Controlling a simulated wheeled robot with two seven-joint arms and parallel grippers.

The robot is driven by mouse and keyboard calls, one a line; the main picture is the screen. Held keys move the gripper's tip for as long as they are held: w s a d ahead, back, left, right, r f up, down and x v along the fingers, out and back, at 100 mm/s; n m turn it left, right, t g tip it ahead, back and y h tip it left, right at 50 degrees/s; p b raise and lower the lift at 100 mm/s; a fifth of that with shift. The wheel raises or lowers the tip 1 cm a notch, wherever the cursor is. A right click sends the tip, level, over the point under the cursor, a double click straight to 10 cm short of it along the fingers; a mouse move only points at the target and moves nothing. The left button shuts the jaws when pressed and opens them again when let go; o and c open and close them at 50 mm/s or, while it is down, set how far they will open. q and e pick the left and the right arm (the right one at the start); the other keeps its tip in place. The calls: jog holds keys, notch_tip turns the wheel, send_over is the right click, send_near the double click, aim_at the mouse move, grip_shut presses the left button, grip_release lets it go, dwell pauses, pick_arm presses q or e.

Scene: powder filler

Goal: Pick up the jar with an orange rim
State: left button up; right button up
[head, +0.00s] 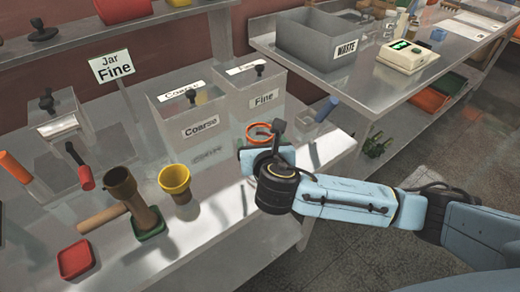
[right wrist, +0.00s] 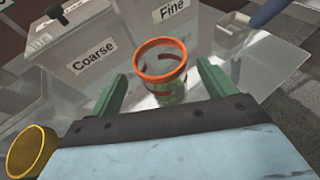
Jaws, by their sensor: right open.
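The jar with an orange rim (right wrist: 160,72) is clear and stands upright on the metal bench in the right wrist view, in front of the Coarse and Fine bins. In the head view its orange rim (head: 259,132) shows just beyond my right gripper (head: 262,152), and its lower part is hidden. In the right wrist view the two green fingers of my right gripper (right wrist: 160,85) are apart, one on each side of the jar. The gripper is open, and I cannot tell whether a finger touches the glass. My left gripper is not in view.
The Coarse bin (head: 190,118) and Fine bin (head: 252,90) stand close behind the jar. A yellow cup (head: 175,182) and a brown grinder-like tool (head: 130,195) stand to the left. A grey waste bin (head: 318,40) and a scale (head: 405,57) are on the other table.

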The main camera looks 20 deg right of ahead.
aim_at(259, 130)
jog(key=shift+b+x, duration=0.3)
jog(key=shift+x, duration=2.4)
jog(key=shift+r, duration=0.1)
jog(key=c, duration=1.4)
jog(key=shift+o, duration=0.2)
